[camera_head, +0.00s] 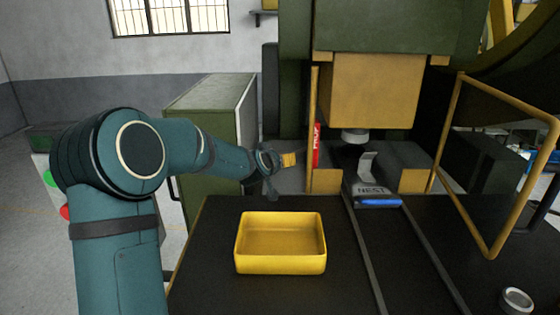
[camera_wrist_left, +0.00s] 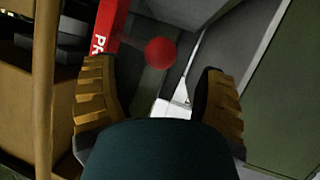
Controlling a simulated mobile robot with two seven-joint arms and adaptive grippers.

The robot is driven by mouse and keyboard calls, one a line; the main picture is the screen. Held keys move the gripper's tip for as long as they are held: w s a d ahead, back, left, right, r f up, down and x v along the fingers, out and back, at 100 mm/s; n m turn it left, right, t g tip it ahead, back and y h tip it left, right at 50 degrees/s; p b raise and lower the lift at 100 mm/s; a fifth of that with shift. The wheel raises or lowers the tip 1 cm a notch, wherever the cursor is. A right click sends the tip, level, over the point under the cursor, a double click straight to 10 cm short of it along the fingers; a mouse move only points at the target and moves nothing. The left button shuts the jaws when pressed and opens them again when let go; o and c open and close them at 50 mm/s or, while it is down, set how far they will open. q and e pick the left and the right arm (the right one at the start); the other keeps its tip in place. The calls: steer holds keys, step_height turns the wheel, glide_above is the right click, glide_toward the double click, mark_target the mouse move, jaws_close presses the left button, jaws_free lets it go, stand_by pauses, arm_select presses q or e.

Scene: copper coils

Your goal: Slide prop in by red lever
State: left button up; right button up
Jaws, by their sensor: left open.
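A red bar with white lettering (camera_head: 316,146) stands upright against the left yellow post of the press. It also shows at the top of the left wrist view (camera_wrist_left: 111,28), with a red ball knob (camera_wrist_left: 160,52) beside it. My left gripper (camera_head: 287,160) is just left of the bar in the head view. In the left wrist view my left gripper (camera_wrist_left: 157,78) is open and empty. The knob lies ahead of the gap between its fingers, apart from both. The knob cannot be made out in the head view. My right gripper is not in view.
A yellow tray (camera_head: 281,265) sits on the dark table in front of the press. A nest fixture (camera_head: 371,190) with a blue piece (camera_head: 380,201) is under the yellow ram (camera_head: 370,90). A yellow guard frame (camera_head: 470,205) stands right. A green cabinet (camera_head: 218,130) stands left behind my arm.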

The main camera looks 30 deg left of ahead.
arm_select(q)
steer(key=shift+x, duration=2.55)
jaws_close()
steer(key=shift+w+d+r+p, duration=0.1)
steer(key=shift+w+d+p, duration=0.15)
steer(key=shift+d+p, duration=0.25)
steer(key=shift+w+d+r+p, duration=0.1)
steer(key=shift+w+d+p, duration=0.25)
steer(key=shift+d, duration=0.2)
steer(key=shift+w+d+f, duration=0.1)
steer(key=shift+d, duration=0.1)
jaws_free()
steer(key=shift+a, duration=0.1)
